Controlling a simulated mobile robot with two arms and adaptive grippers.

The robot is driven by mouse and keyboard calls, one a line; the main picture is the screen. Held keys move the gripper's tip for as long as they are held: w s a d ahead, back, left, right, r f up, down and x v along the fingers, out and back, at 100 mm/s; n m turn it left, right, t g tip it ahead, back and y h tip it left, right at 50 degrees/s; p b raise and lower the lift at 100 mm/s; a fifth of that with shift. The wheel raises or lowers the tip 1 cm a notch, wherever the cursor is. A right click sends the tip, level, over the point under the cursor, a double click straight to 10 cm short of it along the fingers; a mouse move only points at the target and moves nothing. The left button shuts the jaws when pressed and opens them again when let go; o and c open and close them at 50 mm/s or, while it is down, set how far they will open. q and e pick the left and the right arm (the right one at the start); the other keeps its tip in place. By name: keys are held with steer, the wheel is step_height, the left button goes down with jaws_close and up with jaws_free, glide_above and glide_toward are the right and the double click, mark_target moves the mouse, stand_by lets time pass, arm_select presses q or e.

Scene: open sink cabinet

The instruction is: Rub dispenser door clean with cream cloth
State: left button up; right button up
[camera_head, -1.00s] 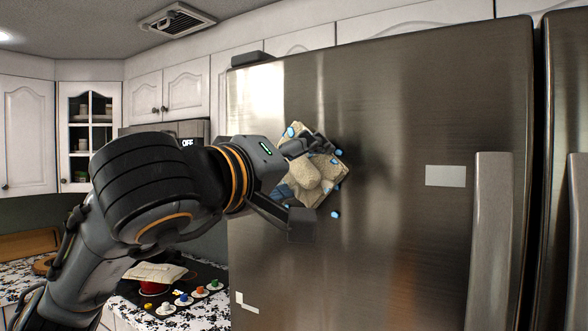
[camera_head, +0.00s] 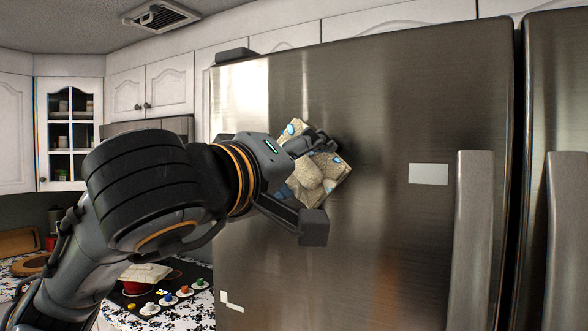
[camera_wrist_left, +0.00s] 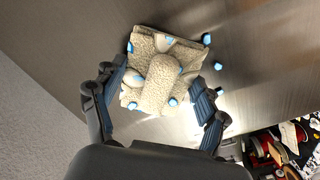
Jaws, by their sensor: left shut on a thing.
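The cream cloth (camera_head: 331,166) is a thick, bunched, tan piece with light blue patches. It lies against the dispenser door (camera_head: 390,110), a large brushed-steel fridge door. My left gripper (camera_head: 318,182) is shut on the cloth, one finger at each side, and holds it at the door's left part. In the left wrist view the cloth (camera_wrist_left: 162,85) shows between the two fingers, against the steel door (camera_wrist_left: 260,70). Small blue bits (camera_wrist_left: 217,65) show just right of the cloth there; whether they are on the door is hard to tell. My right gripper is not in view.
A white label (camera_head: 428,174) and a vertical handle (camera_head: 474,225) are right of the cloth. A second steel door (camera_head: 555,90) stands beyond. The door between cloth and label is clear.

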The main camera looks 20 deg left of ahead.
mark_target(341, 170)
arm_select(q)
steer(key=shift+d, duration=0.5)
steer(key=shift+d, duration=0.1)
steer(key=shift+s+d, duration=0.1)
steer(key=shift+d, duration=0.7)
steer(key=shift+b, duration=0.35)
steer(key=shift+s+d, duration=0.1)
steer(key=shift+d, duration=0.95)
